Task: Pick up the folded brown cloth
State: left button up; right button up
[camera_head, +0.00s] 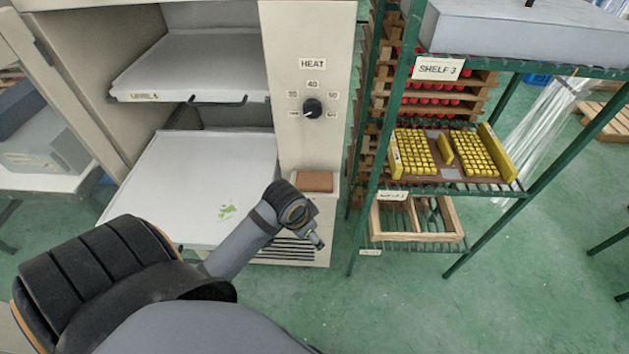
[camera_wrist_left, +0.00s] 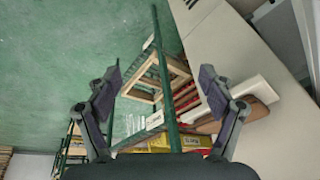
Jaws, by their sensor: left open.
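The folded brown cloth (camera_head: 314,181) lies on a small ledge low on the front of the heating cabinet, under the dial. In the left wrist view a brown shape (camera_wrist_left: 256,110), probably the cloth, shows beside the right-hand finger. My left gripper (camera_head: 317,241) is just below and in front of the cloth in the head view, apart from it. The left wrist view shows its two fingers (camera_wrist_left: 162,78) spread wide with nothing between them. My right gripper is not in view.
A white tray (camera_head: 160,165) with a green paint patch sticks out of the cabinet on the left. A green shelf rack (camera_head: 366,180) with yellow blocks (camera_head: 413,152) and a wooden crate (camera_head: 457,216) stands on the right. The green floor (camera_head: 430,310) in front is clear.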

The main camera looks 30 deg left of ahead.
pick_arm(q)
jog(key=w+a+r+m, duration=0.3)
jog(key=w+a+r, duration=0.1)
jog(key=w+r, duration=0.25)
jog(key=m, duration=0.2)
send_near(314, 179)
jog(key=f, duration=0.1)
jog(key=w+f, duration=0.1)
jog(key=f, duration=0.1)
jog(key=shift+f+g+h, duration=0.1)
jog(key=shift+g+h, duration=0.2)
jog(key=shift+p+x, duration=0.4)
jog(key=shift+x, duration=2.45)
jog(key=c, duration=0.8)
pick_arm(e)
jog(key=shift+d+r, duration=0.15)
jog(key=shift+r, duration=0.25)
pick_arm(q)
jog(key=shift+a, duration=0.1)
